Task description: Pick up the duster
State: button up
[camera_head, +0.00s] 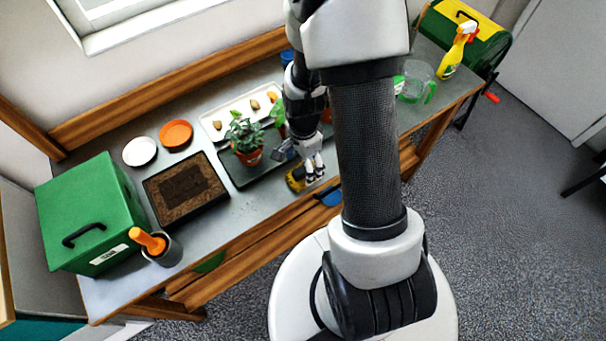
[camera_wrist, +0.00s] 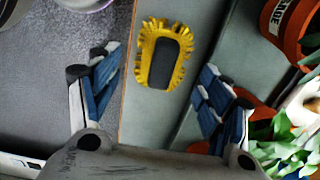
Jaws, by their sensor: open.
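The duster (camera_wrist: 163,60) has a yellow fringe and a dark oval middle. It lies on the grey bench top close to the bench's front edge. In the head view the duster (camera_head: 293,181) shows partly, beside my gripper (camera_head: 314,170). In the wrist view my gripper (camera_wrist: 160,85) is open and empty. Its blue-padded fingers are spread on the left and right, with the duster between and slightly beyond the fingertips. I cannot tell the exact height of the fingers above the bench.
A potted plant (camera_head: 247,140) stands on a dark tray just left of the duster in the head view. Further left are a soil tray (camera_head: 184,188), a green box (camera_head: 90,213) and a grey pot (camera_head: 165,252). A spray bottle (camera_head: 455,52) and a jug (camera_head: 416,80) stand to the right.

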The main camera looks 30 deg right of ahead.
aim_at(303, 169)
jog(key=f, duration=0.2)
jog(key=f+b, duration=0.1)
jog(key=f, duration=0.1)
jog(key=shift+w+d+f, duration=0.1)
jog(key=shift+w+f, duration=0.1)
jog(key=shift+f, duration=0.1)
jog(key=c, duration=1.1)
jog(key=shift+r, duration=0.15)
jog(key=shift+c, duration=0.2)
notch_tip(303, 169, up, 20)
jog(key=p, duration=0.5)
